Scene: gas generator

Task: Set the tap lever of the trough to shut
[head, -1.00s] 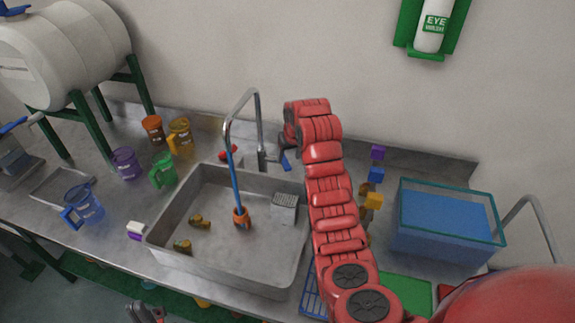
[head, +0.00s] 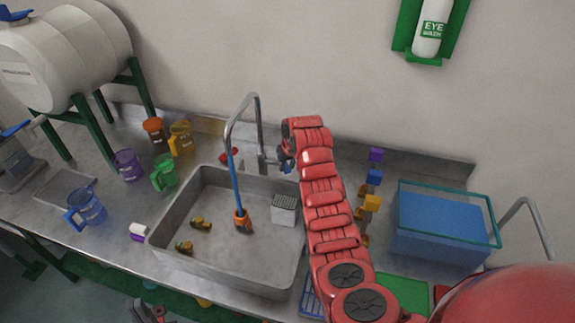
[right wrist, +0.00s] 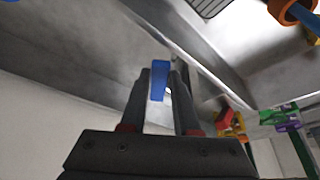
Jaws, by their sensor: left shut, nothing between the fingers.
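The trough is a grey metal basin (head: 165,238) in the bench, with a tall curved tap (head: 260,140) behind it. A blue tap lever (head: 286,168) is at the tap's right, mostly hidden by my right gripper (head: 285,155). In the right wrist view the blue lever (right wrist: 159,80) lies between the tips of my right gripper (right wrist: 160,85). The fingers stand apart, with a small gap beside the lever; firm contact cannot be made out. A red piece (head: 229,155) sits left of the tap. My left gripper (head: 148,312) is shut and empty, low at the front edge.
A blue-handled brush (head: 237,190) stands in the basin beside a grey caddy (head: 285,208). Coloured jugs (head: 165,172) stand left, below a white tank (head: 65,60). A blue-filled glass tank (head: 445,222) and coloured blocks (head: 372,202) are at the right.

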